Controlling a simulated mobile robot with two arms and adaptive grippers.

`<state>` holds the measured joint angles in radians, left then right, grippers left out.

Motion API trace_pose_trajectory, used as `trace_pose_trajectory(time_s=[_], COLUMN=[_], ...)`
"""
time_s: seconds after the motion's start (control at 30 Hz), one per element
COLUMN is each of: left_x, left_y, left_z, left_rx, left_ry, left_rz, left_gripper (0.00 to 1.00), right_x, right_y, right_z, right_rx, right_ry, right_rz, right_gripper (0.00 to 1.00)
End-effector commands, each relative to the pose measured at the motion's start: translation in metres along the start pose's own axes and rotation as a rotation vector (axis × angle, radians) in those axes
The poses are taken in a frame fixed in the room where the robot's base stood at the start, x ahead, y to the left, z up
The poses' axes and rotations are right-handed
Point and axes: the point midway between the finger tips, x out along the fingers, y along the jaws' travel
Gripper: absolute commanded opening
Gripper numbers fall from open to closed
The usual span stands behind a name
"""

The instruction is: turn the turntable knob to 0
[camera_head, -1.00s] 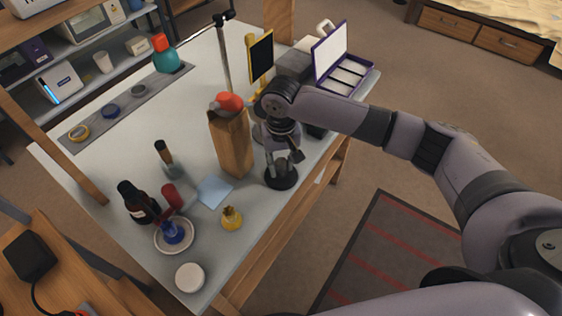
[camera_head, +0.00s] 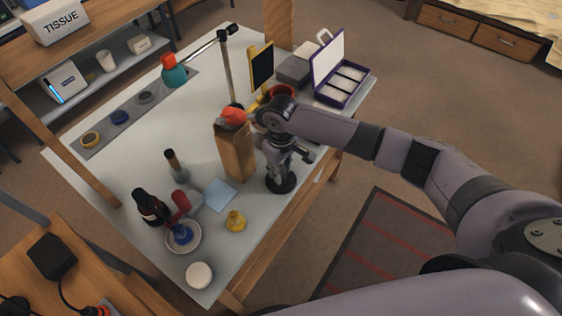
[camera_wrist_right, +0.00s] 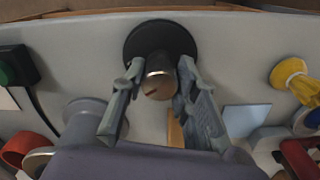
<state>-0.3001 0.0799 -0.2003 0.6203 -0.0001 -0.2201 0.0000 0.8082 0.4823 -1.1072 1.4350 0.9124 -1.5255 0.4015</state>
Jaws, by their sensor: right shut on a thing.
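The turntable is a round black base (camera_head: 281,185) near the table's front right edge. In the right wrist view its black disc (camera_wrist_right: 135,42) carries a metallic knob (camera_wrist_right: 158,84) with a dark line on its face. My right gripper (camera_head: 278,166) is over it, pointing down. In the wrist view the right gripper's fingers (camera_wrist_right: 160,70) flank the knob, one on each side, shut on it. I cannot read any scale or number around the knob. In the head view the gripper hides the knob. My left gripper is not in view.
A blue sheet (camera_head: 221,195) and a yellow bulb-like item (camera_head: 235,221) lie nearby. A purple case (camera_head: 342,76) stands open behind the arm. A dark bottle (camera_head: 150,206) is at the left.

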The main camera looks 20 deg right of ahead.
Motion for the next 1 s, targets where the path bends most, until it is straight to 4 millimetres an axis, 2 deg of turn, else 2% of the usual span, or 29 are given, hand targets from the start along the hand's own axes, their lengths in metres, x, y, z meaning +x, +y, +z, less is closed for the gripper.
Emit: trace_pose_trajectory(time_s=[0.03, 0.4, 1.0], left_x=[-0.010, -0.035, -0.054], left_y=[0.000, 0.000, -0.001], left_z=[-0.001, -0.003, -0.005], left_rx=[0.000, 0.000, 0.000], left_ry=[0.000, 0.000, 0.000], left_rz=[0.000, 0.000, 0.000], left_gripper=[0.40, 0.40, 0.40], right_x=[-0.005, -0.003, -0.002], right_y=[0.000, 0.000, 0.000], right_z=[0.000, 0.000, -0.001], right_rx=[-0.042, -0.393, -0.895], right_ry=[-0.002, 0.000, 0.003], right_rz=[0.000, 0.000, 0.001], right_gripper=[0.00, 0.00, 0.00])
